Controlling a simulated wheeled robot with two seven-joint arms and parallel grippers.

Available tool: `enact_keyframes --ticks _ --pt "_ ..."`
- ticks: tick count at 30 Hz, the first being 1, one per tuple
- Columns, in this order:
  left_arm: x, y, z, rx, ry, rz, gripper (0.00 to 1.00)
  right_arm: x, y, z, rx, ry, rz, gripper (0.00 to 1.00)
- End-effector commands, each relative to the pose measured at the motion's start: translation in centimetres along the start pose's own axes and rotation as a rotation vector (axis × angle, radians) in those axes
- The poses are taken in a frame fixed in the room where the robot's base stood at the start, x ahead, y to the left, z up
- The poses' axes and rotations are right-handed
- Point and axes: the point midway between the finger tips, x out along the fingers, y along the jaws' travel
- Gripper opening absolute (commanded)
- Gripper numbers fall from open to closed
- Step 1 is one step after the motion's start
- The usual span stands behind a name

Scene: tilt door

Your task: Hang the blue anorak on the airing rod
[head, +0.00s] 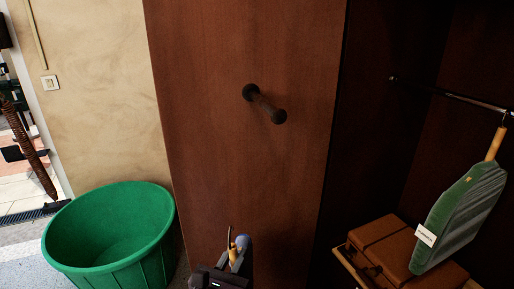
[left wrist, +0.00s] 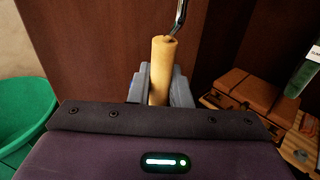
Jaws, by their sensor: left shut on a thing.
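My left gripper (head: 236,262) is at the bottom of the head view, in front of the wooden panel. It is shut on a wooden hanger (left wrist: 162,70) with a metal hook (left wrist: 180,16) pointing up. I cannot clearly make out the blue anorak; only a small bluish patch shows beside the hanger in the head view. A dark rod (head: 450,96) runs across the open closet at the right, above and to the right of the gripper. The hook is apart from the rod. My right gripper is out of view.
A dark knobbed handle (head: 265,105) sticks out of the brown panel (head: 215,60). A green garment (head: 460,215) hangs on the closet rod, above a brown suitcase (head: 395,250). A green tub (head: 110,235) stands left of the panel.

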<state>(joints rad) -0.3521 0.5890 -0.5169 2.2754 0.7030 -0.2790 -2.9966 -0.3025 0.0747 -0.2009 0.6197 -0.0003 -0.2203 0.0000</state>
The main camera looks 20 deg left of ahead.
Motion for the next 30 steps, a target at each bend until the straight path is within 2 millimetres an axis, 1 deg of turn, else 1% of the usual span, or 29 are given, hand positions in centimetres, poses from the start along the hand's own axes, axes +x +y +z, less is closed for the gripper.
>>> enact_keyframes --ticks 1,5,12,16,22,30 --pt "0.2 0.1 0.5 0.000 -0.002 0.001 0.00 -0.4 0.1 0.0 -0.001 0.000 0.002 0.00" --pt "0.9 0.2 1.0 -0.004 0.012 0.000 0.00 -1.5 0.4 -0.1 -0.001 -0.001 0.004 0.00" --pt "2.8 0.5 1.6 -0.010 0.059 0.001 0.00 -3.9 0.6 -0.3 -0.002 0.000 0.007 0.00" --pt "3.7 0.7 1.8 -0.014 0.083 -0.001 0.00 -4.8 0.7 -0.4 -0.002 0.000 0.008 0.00" --pt "4.7 0.8 1.8 -0.018 0.108 -0.002 0.00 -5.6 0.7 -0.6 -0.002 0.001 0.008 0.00" --pt "4.9 0.8 1.6 -0.021 0.118 -0.002 0.00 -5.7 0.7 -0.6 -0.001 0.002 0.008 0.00"
